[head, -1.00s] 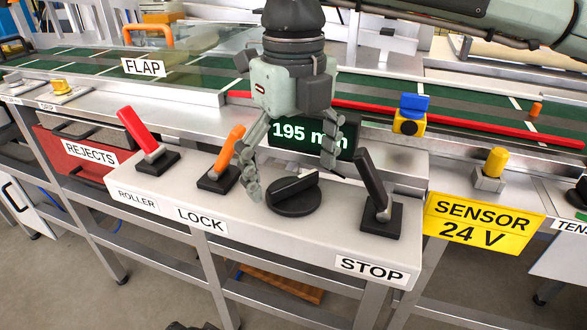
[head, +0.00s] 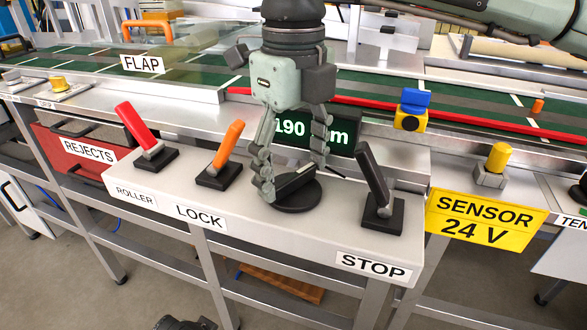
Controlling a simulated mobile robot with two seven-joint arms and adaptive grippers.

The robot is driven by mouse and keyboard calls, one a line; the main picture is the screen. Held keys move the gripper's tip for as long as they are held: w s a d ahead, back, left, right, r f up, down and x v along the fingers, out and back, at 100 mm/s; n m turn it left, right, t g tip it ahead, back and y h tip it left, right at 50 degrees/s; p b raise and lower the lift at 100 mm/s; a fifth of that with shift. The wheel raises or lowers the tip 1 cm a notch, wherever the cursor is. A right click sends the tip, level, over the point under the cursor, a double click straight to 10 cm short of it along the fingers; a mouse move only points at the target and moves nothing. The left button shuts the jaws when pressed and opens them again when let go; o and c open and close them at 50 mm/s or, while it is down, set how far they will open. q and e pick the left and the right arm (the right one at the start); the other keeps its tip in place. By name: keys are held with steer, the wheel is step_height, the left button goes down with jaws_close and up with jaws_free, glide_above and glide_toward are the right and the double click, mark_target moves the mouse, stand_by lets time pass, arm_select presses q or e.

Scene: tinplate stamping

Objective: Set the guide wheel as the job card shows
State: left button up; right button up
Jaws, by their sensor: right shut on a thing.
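The guide wheel is a black round knob (head: 302,195) with a raised bar grip, on the grey control panel. My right gripper (head: 294,180) reaches down over it and is shut on its bar, one finger on each side. The fingers hide part of the bar. Behind the gripper, a dark display (head: 341,133) with white digits reads 190 mm, partly covered by the fingers. No job card is visible. A dark part at the bottom edge may be my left gripper (head: 184,323); its fingers are not seen.
The panel carries a red lever (head: 138,126), an orange lever (head: 225,146) and a black lever (head: 372,175) close right of the knob. A blue and yellow device (head: 411,112) and a yellow button (head: 497,156) stand further right. A green conveyor (head: 462,97) runs behind.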

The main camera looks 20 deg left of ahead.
steer(key=n+b, duration=0.1)
steer(key=n, duration=0.2)
steer(key=shift+n, duration=0.4)
steer(key=n+b, duration=0.1)
steer(key=n, duration=0.2)
steer(key=shift+n, duration=0.3)
steer(key=n, duration=0.2)
steer(key=shift+n, duration=0.3)
steer(key=n, duration=0.2)
steer(key=shift+n, duration=1.2)
arm_select(q)
steer(key=v, duration=0.6)
steer(key=shift+a, duration=0.5)
arm_select(e)
steer(key=shift+n, duration=1.7)
steer(key=o, duration=1.2)
steer(key=shift+c, duration=0.2)
